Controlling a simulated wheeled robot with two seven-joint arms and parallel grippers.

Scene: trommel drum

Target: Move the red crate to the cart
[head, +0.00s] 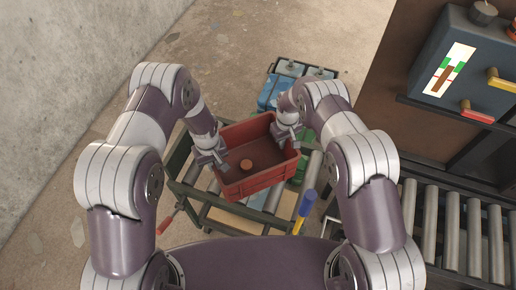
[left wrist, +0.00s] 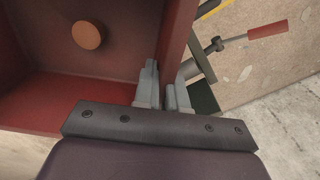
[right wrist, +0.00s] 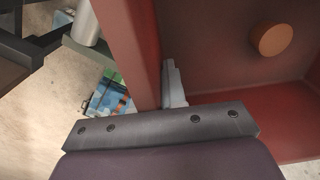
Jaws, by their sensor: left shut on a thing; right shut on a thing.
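The red crate (head: 262,181) is in the middle of the head view, over the green-framed cart (head: 185,180) with rollers on its top. I cannot tell whether the crate rests on the cart or hangs just above it. A small orange-brown round thing (head: 246,164) lies inside the crate. My left gripper (head: 211,156) is shut on the crate's left wall, which shows between its fingers in the left wrist view (left wrist: 160,95). My right gripper (head: 287,130) is shut on the opposite wall; one finger shows inside the crate in the right wrist view (right wrist: 172,85).
A roller conveyor (head: 455,225) and a dark machine with a blue-grey control box (head: 465,65) stand at the right. Blue containers (head: 285,85) stand on the floor behind the cart. A concrete wall (head: 70,70) is at the left.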

